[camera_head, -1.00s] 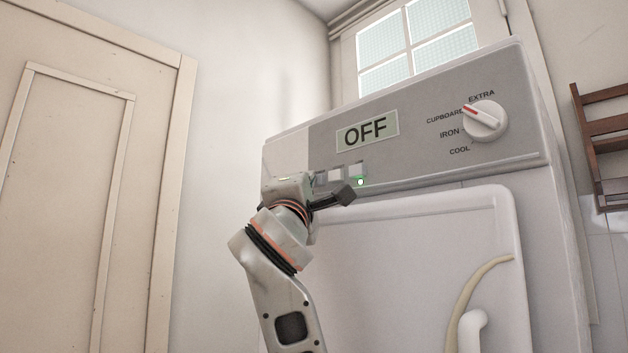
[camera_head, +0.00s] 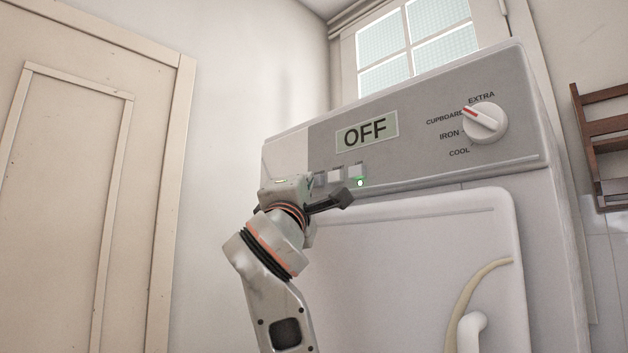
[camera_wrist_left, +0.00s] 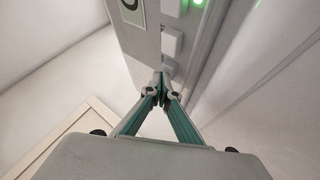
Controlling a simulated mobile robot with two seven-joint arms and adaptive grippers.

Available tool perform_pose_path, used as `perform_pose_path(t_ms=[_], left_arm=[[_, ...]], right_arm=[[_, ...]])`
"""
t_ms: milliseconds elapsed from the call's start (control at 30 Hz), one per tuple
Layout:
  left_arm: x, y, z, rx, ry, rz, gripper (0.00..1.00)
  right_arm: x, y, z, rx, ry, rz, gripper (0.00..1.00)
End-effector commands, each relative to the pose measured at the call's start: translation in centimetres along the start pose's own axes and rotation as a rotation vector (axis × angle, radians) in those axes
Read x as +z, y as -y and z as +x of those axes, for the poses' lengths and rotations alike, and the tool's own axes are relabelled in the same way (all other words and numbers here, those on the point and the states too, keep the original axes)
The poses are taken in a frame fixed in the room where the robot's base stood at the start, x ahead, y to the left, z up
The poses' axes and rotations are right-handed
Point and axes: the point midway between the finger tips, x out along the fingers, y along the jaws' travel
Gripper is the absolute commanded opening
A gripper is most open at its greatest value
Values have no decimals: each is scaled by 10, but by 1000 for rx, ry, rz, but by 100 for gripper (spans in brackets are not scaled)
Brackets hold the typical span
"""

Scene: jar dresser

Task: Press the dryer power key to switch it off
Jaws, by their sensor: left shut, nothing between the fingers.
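The dryer (camera_head: 440,172) has a grey panel whose display (camera_head: 366,132) reads OFF. Below the display is a row of pale square keys: a left key (camera_head: 319,179), a middle key (camera_head: 336,175) and a right key (camera_head: 357,170). A green light (camera_head: 360,183) glows under the right key. No label shows which is the power key. My left gripper (camera_head: 345,196) is shut and empty, just below the keys. In the left wrist view its closed tips (camera_wrist_left: 161,84) appear beside the nearest key (camera_wrist_left: 168,67); contact cannot be told. My right gripper is out of view.
A white dial (camera_head: 485,122) sits at the panel's right, its red mark towards CUPBOARD. The dryer door (camera_head: 420,250) with a white handle (camera_head: 472,330) is below. A brown wooden rack (camera_head: 603,145) hangs at right. A cream door (camera_head: 75,180) stands at left.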

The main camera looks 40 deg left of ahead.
Motion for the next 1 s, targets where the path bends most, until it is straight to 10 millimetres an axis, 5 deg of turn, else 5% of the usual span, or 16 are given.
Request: perform_pose_path(t_ms=[600,1000], left_arm=[[-27,-29,-36,4,-2,1,0],[-28,-28,-38,3,-1,1,0]], right_arm=[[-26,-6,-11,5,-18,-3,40],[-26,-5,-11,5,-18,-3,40]])
